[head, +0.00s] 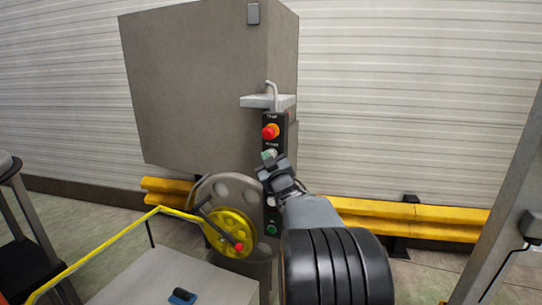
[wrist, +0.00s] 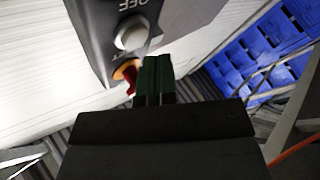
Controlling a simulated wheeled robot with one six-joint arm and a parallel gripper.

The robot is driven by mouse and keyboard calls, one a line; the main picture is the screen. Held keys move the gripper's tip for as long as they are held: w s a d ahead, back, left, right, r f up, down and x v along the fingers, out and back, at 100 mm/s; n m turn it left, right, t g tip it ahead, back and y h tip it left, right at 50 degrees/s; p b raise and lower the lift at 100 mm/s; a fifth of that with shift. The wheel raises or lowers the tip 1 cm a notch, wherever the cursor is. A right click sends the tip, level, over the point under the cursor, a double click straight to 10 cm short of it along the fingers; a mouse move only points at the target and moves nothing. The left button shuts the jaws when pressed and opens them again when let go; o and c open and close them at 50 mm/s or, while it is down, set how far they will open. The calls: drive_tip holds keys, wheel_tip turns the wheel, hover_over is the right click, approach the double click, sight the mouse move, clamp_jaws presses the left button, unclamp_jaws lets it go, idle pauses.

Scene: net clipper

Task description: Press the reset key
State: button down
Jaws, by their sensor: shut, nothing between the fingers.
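A black control box (head: 283,130) hangs on the grey machine cabinet. It has a red knob on an orange base (head: 270,132) at the top, a pale button (head: 269,155) below it, and a green button (head: 272,228) low down. The small labels are too blurred to tell which is the reset key. My gripper (head: 270,173) is shut and empty in front of the box, just below the pale button. In the wrist view the closed fingertips (wrist: 156,62) appear beside a red and orange knob (wrist: 126,74) and a white button (wrist: 132,37) near an upside-down "OFF". Contact cannot be told.
A yellow handwheel (head: 230,232) with a red-tipped crank is left of my arm. A yellow rail (head: 110,244) and a grey surface (head: 165,285) are at lower left. A yellow barrier (head: 440,221) runs along the wall. Blue crates (wrist: 260,60) show in the wrist view.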

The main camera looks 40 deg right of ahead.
drive_tip(key=shift+w+d, duration=0.1)
drive_tip(key=shift+d, duration=0.1)
idle(0.6)
drive_tip(key=shift+w+d+b, duration=0.1)
drive_tip(key=shift+d+b, duration=0.1)
drive_tip(key=shift+b, duration=0.1)
drive_tip(key=shift+w+d, duration=0.2)
drive_tip(key=shift+d, duration=0.1)
idle(0.8)
idle(0.4)
drive_tip(key=shift+s+a+b, duration=0.4)
drive_tip(key=shift+a+b, duration=0.3)
drive_tip(key=shift+b, duration=0.05)
drive_tip(key=shift+s+a+b, duration=0.45)
drive_tip(key=shift+a+b, duration=0.05)
drive_tip(key=shift+a, duration=0.2)
drive_tip(key=shift+s+a+b, duration=0.4)
drive_tip(key=shift+a+b, duration=0.15)
drive_tip(key=shift+a, duration=0.2)
drive_tip(key=shift+s+a+b, duration=0.45)
drive_tip(key=shift+a+b, duration=0.05)
drive_tip(key=shift+a, duration=0.2)
